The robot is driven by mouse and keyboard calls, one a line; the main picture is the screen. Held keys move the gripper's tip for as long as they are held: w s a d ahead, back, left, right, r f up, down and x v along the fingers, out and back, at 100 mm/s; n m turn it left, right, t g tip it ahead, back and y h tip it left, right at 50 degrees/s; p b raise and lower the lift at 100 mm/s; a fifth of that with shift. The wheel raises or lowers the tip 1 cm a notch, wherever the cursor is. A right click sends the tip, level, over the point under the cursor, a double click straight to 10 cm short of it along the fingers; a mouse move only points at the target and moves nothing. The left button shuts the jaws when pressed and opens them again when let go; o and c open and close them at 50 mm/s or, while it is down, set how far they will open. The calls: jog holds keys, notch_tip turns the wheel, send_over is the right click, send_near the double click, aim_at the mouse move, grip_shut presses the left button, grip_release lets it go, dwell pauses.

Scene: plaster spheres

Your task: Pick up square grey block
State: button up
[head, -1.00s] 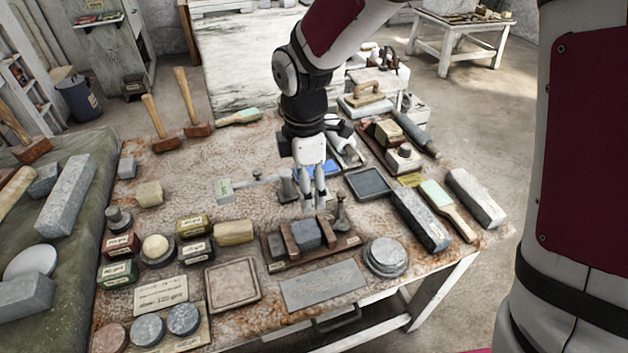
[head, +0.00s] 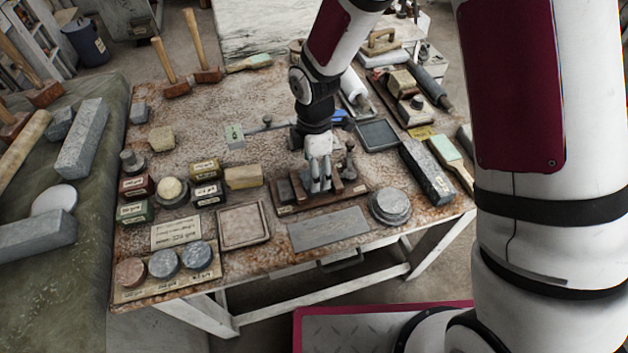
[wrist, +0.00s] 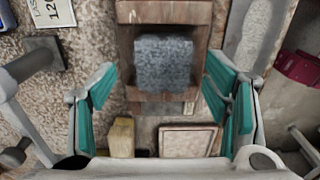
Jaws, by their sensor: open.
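The square grey block (wrist: 163,62) is speckled and sits in a brown wooden holder (wrist: 160,12), between its wooden crosspieces. In the wrist view it lies midway between my fingers, with a gap on each side. My gripper (head: 319,187) is open, directly over the holder in the head view. Its teal-padded fingers (wrist: 159,75) stand apart and hold nothing. In the head view my fingers hide most of the block, and the holder's front edge (head: 322,204) shows below them. I cannot tell the exact height left above the block.
A flat grey slab (head: 328,229) lies in front of the holder, with round grey discs (head: 390,205) to its right. A square tray (head: 243,226) and a tan block (head: 243,177) are to the left. A small upright tool (head: 349,160) stands close to my gripper's right.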

jog(key=shift+s+f, duration=0.2)
jog(key=shift+f, duration=1.55)
jog(key=c, duration=1.6)
jog(key=shift+o, duration=0.2)
jog(key=shift+r, duration=0.1)
